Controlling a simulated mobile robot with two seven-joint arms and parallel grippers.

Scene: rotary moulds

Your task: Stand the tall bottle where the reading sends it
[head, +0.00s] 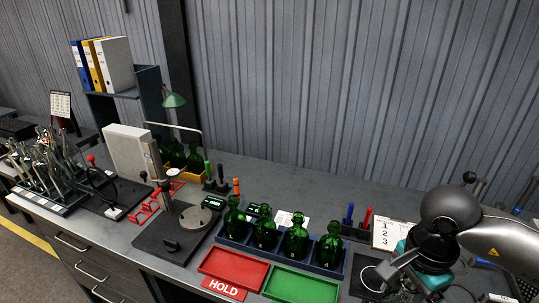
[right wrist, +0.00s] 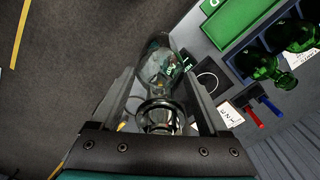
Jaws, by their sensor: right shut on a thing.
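My right gripper (right wrist: 160,95) is shut on a clear glass bottle (right wrist: 158,65), held between its two fingers with the neck toward the wrist. In the head view the right gripper is at the lower right, and the bottle cannot be made out clearly there. Several green bottles (head: 296,240) stand in a blue rack; some also show in the right wrist view (right wrist: 258,65). A red tray (head: 234,268) marked HOLD and a green tray (head: 300,287) lie in front of the rack. A small display (head: 253,210) is too small to read. My left gripper is not in view.
A dark pad with a ring outline (right wrist: 208,82) lies beside the held bottle. A measuring stand (head: 170,240) stands left of the trays.

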